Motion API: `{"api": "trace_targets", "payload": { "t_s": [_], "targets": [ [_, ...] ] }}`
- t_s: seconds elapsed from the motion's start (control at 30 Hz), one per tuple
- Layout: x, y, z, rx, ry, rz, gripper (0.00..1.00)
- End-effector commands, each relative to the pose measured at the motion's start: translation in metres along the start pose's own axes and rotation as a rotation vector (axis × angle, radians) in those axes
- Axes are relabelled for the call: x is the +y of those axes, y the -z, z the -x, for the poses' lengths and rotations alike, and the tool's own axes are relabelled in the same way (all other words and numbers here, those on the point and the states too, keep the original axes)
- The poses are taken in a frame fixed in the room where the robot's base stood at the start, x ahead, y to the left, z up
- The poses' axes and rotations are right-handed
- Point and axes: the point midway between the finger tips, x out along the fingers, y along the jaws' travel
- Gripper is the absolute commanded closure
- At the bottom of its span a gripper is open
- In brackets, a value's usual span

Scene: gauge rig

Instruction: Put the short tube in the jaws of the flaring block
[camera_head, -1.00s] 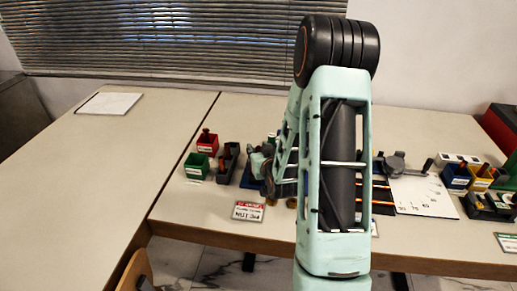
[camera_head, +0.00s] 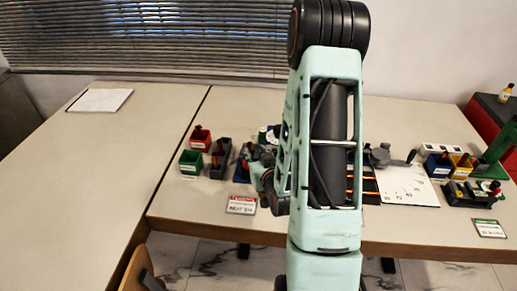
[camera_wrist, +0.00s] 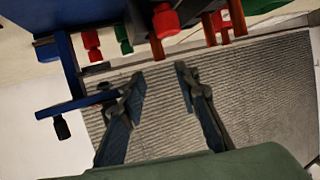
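My gripper (camera_wrist: 160,76) shows in the wrist view with its two fingers apart and nothing between them. The fingers are over a grey ribbed surface (camera_wrist: 215,95). Beyond the fingertips are several copper-coloured upright pieces (camera_wrist: 156,46), some beside red parts; I cannot tell whether one is the short tube. A blue frame (camera_wrist: 68,62) with a black knob (camera_wrist: 61,129) is left of the fingers; I cannot tell whether it belongs to the flaring block.
The table holds a red bin (camera_head: 200,138), a green bin (camera_head: 190,163) and a grey bin (camera_head: 220,160) at left. A white numbered sheet (camera_head: 405,186), a blue bin (camera_head: 437,167) and a yellow bin (camera_head: 461,166) are at right. The left table (camera_head: 90,160) is mostly clear.

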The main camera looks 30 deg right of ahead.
Motion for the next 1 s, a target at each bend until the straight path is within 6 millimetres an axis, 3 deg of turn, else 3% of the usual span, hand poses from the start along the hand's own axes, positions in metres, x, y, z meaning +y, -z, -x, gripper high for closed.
{"api": "trace_targets", "payload": {
  "t_s": [0.5, 1.0],
  "targets": [
    [0.0, 0.003, 0.024, -0.003, 0.001, 0.0, 0.71],
    [0.0, -0.001, 0.029, 0.0, 0.0, 0.001, 0.71]
  ]
}}
